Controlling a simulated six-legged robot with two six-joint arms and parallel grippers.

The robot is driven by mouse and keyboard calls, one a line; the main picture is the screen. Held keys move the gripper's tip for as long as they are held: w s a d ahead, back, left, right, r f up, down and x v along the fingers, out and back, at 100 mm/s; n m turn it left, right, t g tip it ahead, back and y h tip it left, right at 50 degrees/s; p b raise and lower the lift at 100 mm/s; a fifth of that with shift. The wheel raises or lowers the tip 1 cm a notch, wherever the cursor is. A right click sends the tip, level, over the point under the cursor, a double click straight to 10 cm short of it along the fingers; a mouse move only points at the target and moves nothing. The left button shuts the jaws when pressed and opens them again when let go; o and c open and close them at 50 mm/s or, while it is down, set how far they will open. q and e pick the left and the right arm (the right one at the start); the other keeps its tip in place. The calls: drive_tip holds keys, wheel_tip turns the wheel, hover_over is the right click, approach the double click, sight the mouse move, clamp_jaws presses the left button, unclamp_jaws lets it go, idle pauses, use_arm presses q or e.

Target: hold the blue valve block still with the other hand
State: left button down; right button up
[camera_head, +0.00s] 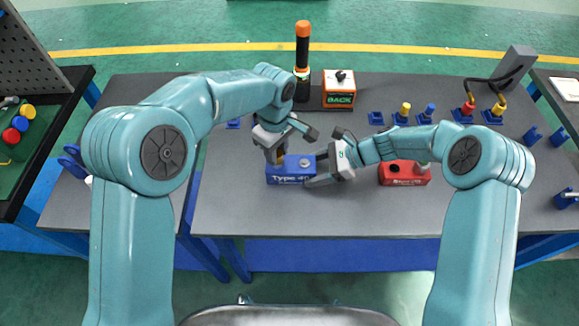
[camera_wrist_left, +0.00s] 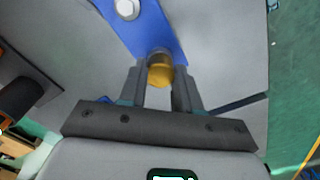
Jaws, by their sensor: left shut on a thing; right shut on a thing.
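The blue valve block (camera_head: 290,178), marked "Type 40", lies on the dark grey table with a pale round knob on top. My left gripper (camera_head: 275,150) comes down over the block's left end. In the left wrist view its fingers (camera_wrist_left: 159,82) are shut on a yellow-brass cap (camera_wrist_left: 160,70) at the end of the blue block (camera_wrist_left: 163,32). My right gripper (camera_head: 322,170) reaches in from the right and is shut on the block's right end. Its exact contact is small and partly hidden. The right gripper cannot be made out in the left wrist view.
A red block (camera_head: 404,173) lies to the right, partly behind my right arm. An orange box marked "BACK" (camera_head: 339,89) and a black-and-orange cylinder (camera_head: 302,50) stand at the back. Blue holders with yellow, blue and red plugs stand at right. The front table strip is clear.

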use_arm(q)
drive_tip(key=n, duration=0.4)
drive_tip(key=shift+r+n, duration=0.1)
drive_tip(key=shift+n, duration=0.2)
drive_tip(key=n, duration=0.2)
drive_tip(key=shift+n, duration=0.3)
drive_tip(key=n, duration=0.2)
drive_tip(key=shift+n, duration=0.3)
drive_tip(key=shift+n, duration=0.6)
drive_tip(key=n, duration=0.4)
drive_tip(key=c, duration=0.7)
unclamp_jaws()
drive_tip(key=shift+c, duration=0.8)
